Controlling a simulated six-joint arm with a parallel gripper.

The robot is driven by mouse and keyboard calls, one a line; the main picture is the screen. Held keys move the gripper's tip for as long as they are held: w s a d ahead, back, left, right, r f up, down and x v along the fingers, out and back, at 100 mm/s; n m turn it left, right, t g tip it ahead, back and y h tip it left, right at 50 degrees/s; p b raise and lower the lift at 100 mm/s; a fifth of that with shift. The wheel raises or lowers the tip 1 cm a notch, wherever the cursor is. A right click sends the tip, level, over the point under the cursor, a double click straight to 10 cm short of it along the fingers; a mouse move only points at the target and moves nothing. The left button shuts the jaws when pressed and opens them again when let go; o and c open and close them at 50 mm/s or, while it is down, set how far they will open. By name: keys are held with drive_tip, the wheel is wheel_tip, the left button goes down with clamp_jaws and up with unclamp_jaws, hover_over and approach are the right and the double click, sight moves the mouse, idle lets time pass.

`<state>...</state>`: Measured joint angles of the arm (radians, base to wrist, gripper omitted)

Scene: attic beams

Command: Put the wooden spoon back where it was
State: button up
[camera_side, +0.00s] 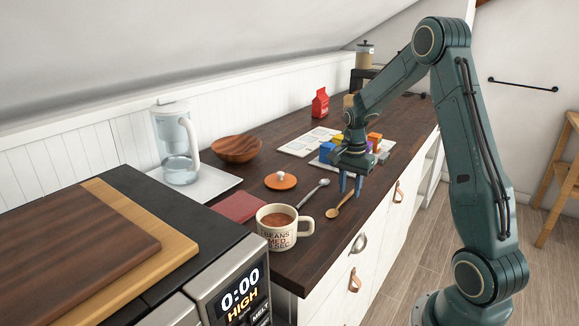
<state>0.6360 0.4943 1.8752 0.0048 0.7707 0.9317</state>
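The wooden spoon (333,212) is light brown and lies near the front edge of the dark wooden counter (290,256). Its bowl points toward the mug, and its handle runs back to the right, under my gripper. My gripper (350,189) points down at the handle end, with its two blue fingers apart and a gap showing between them. The fingertips are at or just above the handle; I cannot tell whether they touch it. A metal spoon (314,193) lies on the counter left of the wooden spoon.
A full mug (277,227) stands left of the spoons, by a red book (240,207) and an orange lid (280,181). A wooden bowl (237,150) and a water jug (178,145) stand farther back. Colored blocks (374,140) lie behind my gripper. The counter's front edge is close.

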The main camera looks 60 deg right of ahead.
sight(348, 195)
wheel_tip(348, 195, up, 11)
drive_tip(key=shift+r, duration=0.15)
idle(0.4)
idle(0.5)
drive_tip(key=s+a+r+n+t, duration=0.1)
drive_tip(key=s+a+r+n, duration=0.25)
drive_tip(key=a, duration=0.45)
drive_tip(key=s+a+r+n+t, duration=0.1)
drive_tip(key=s+a+r+n, duration=0.1)
drive_tip(key=a+r+n, duration=0.45)
drive_tip(key=s+a+f+n+t, duration=0.3)
drive_tip(key=s+a+n, duration=0.5)
drive_tip(key=s+a, duration=0.3)
drive_tip(key=shift+s+a+f+t, duration=0.2)
drive_tip(key=shift+s+a+t, duration=0.15)
drive_tip(key=shift+s, duration=0.1)
